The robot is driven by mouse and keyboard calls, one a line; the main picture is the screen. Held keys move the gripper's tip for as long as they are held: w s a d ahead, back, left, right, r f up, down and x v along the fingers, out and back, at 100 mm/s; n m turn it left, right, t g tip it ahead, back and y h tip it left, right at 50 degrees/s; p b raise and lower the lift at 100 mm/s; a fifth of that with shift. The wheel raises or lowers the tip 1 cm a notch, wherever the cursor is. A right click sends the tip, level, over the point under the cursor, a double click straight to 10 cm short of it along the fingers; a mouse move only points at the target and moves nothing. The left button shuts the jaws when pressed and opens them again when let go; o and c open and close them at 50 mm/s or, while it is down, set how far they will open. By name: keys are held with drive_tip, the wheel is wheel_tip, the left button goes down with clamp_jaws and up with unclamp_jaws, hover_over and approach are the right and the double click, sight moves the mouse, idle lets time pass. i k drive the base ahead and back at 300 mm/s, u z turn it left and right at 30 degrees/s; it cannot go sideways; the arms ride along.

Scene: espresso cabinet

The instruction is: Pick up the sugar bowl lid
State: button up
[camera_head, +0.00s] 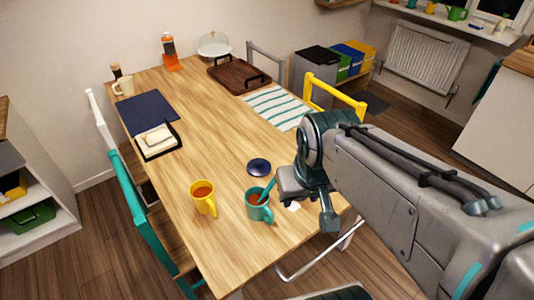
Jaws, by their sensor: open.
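A small dark blue round lid (259,167) lies on the wooden table (215,130), to the left of my arm's end; it looks like the sugar bowl lid. No sugar bowl can be made out. My gripper (298,208) is open over the table's near right part, to the right of and nearer than the lid, apart from it. One dark finger shows clearly on its right. A slim teal piece reaches from its left side to the teal cup (259,212); I cannot tell whether it is a finger or a spoon.
A yellow mug (203,198) stands left of the teal cup. A small white piece (293,206) lies under my gripper. A brown tray (238,76), striped cloth (277,107) and dark blue mat (147,114) lie farther back. The table's middle is clear. Chairs stand around.

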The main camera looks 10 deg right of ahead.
sight(257, 168)
drive_tip(key=u, duration=0.15)
drive_tip(key=k, duration=1.3)
drive_tip(key=z, duration=0.05)
drive_tip(key=i, duration=0.45)
drive_tip(key=z, duration=0.65)
drive_tip(key=i, duration=1.25)
drive_tip(key=u, duration=0.6)
